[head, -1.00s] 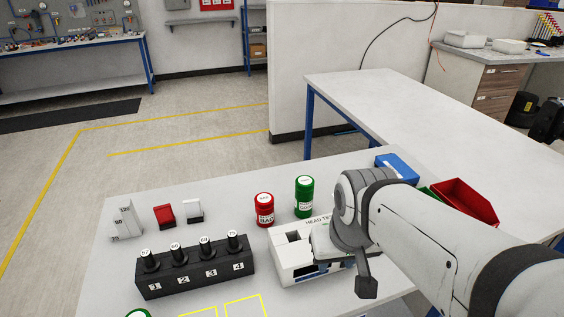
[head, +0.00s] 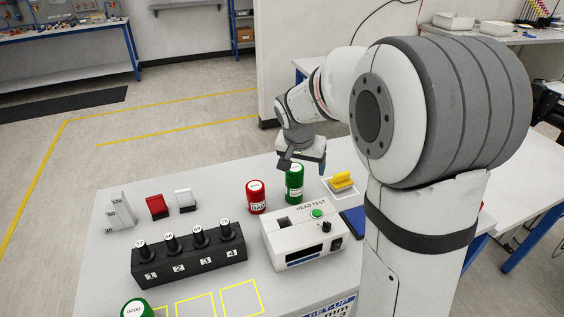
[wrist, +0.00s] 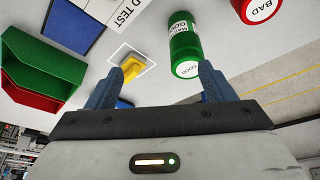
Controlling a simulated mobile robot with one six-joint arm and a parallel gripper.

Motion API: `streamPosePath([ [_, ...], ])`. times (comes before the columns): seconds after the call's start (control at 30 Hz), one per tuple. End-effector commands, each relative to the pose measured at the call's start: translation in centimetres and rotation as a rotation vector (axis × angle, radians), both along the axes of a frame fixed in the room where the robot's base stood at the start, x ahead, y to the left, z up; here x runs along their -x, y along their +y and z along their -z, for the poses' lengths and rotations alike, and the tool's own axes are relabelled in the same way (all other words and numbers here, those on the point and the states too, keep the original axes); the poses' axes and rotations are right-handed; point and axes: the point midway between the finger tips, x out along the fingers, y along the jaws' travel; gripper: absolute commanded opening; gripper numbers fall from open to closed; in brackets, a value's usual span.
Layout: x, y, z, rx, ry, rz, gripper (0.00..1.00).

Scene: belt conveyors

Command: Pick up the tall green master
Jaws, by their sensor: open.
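The tall green master (head: 294,184) stands upright behind the white head test unit, beside a red can. It also shows in the wrist view (wrist: 181,45), with "GOOD" on its white end face. My gripper (head: 304,163) is at the far side of the master in the head view and partly overlaps it there. In the wrist view the two blue fingers of my gripper (wrist: 158,80) are spread apart with nothing between them. The master lies beyond the fingertips, nearer the right finger. I cannot tell whether anything touches it.
The red BAD can (head: 256,197) stands close to the left of the master. A yellow piece (head: 342,181) sits in a marked square to its right. The head test unit (head: 300,237) and black numbered block (head: 190,256) are in front. Another green can (head: 137,308) is at the front edge.

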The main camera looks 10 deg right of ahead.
Motion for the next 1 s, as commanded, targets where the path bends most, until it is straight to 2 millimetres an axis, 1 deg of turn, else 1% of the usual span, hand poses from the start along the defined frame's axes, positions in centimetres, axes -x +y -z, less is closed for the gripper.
streamPosePath([
  [0.03,-1.7,0.3,0.7,0.001,-0.006,0.024,0.76],
  [0.1,-3.4,0.5,1.4,0.002,-0.019,0.055,0.76],
  [0.23,-5.3,0.8,2.3,0.0,-0.038,0.093,0.76],
  [0.37,-6.1,0.7,3.2,-0.001,-0.043,0.107,0.76],
  [0.63,-6.9,0.5,6.0,-0.002,-0.042,0.106,0.76],
  [0.77,-7.3,0.7,8.0,0.0,-0.039,0.105,0.76],
  [0.87,-7.7,0.5,9.3,-0.001,-0.04,0.107,0.76],
  [1.0,-8.0,0.3,10.1,-0.002,-0.044,0.105,0.76],
])
